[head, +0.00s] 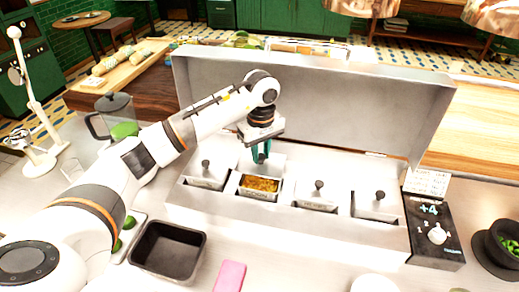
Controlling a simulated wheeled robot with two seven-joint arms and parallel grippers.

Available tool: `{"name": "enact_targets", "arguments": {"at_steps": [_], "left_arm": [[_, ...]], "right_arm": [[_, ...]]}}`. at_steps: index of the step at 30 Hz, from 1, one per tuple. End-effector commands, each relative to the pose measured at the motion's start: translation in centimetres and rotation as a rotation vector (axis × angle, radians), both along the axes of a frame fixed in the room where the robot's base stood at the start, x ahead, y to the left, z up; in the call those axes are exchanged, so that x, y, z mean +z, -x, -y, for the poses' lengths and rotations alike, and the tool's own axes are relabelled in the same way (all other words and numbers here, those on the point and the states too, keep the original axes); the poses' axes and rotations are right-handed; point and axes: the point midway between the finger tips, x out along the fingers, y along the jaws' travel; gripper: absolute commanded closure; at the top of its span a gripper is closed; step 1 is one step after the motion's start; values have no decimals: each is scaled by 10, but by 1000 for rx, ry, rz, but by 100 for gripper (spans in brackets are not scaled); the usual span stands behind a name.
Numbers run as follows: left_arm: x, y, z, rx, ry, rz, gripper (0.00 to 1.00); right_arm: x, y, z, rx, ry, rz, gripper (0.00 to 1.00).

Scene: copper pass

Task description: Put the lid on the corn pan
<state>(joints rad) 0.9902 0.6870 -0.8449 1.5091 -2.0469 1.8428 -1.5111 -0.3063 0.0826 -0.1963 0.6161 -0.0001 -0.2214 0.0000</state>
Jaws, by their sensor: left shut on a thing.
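The corn pan (260,185) sits uncovered in the steel counter unit, second from the left, with yellow-orange food showing in it. My left gripper (261,156) reaches in from the left, above the far side of this pan. It is shut on the knob of a grey metal lid (272,166). The lid is over the far part of the pan opening, and the corn shows in front of it. I cannot tell whether the lid touches the pan. My right gripper is not in view.
Lidded pans with black knobs stand left (204,178) and right (317,199) of the corn pan, with another lidded pan (376,207) farther right. The raised steel cover (330,110) stands behind. A black tray (167,250) and pink block (230,276) lie in front.

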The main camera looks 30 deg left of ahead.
Motion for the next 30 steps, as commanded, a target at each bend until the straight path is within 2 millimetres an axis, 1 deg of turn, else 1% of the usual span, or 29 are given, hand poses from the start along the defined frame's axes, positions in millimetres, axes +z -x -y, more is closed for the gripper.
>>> {"name": "enact_targets", "arguments": {"at_steps": [1, 5, 11, 15, 20, 30], "left_arm": [[-7, 0, 0, 0, 0, -1, 100], [-20, 0, 0, 0, 0, -1, 100], [-40, 0, 0, 1, 1, 0, 100], [-53, 0, 0, 1, 0, 1, 100], [-59, 0, -1, 1, 0, 1, 100], [-59, 0, -1, 1, 1, 1, 100]], "right_arm": [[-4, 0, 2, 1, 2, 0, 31], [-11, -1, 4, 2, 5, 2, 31], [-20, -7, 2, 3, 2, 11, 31], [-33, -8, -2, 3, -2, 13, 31], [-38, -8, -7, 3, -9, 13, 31], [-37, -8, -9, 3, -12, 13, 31]]}}
